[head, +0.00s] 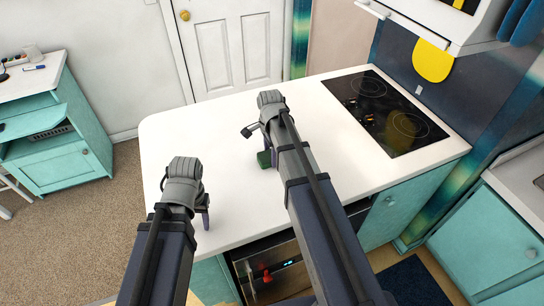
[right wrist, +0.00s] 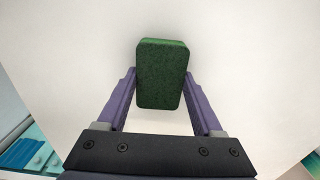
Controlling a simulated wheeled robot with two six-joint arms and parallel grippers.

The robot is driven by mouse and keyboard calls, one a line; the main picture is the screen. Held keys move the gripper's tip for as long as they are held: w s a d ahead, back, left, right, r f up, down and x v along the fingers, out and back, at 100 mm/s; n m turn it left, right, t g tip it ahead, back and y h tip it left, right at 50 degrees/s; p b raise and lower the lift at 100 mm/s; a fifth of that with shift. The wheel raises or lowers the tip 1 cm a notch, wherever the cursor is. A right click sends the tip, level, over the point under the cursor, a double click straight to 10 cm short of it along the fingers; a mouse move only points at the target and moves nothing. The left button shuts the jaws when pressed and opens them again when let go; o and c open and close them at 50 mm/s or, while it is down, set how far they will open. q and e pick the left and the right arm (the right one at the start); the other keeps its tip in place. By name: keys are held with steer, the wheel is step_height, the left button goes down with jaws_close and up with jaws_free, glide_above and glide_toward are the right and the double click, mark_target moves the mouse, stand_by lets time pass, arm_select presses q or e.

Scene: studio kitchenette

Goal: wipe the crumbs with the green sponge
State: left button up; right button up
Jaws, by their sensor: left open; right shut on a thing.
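The green sponge (head: 264,159) is a small dark green block over the white countertop (head: 225,120), partly hidden by my right arm in the head view. My right gripper (head: 270,160) is shut on it. In the right wrist view the sponge (right wrist: 162,73) is between the two purple fingers of the right gripper (right wrist: 160,80), sticking out past their tips. I cannot tell whether it touches the counter. My left gripper (head: 205,216) is open and empty near the counter's front left. I can make out no crumbs in either view; my arms hide part of the counter.
A black cooktop (head: 385,110) is set into the counter's right part. An oven (head: 272,270) is below the front edge. A teal cabinet (head: 62,165) stands apart at the left. The counter's left and back areas look clear.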

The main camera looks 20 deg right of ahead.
arm_select(q)
step_height(320, 180, up, 6)
steer(key=p, duration=0.6)
arm_select(e)
step_height(320, 180, up, 6)
step_height(320, 180, up, 3)
steer(key=p, duration=0.3)
steer(key=shift+r, duration=0.1)
arm_select(q)
step_height(320, 180, up, 3)
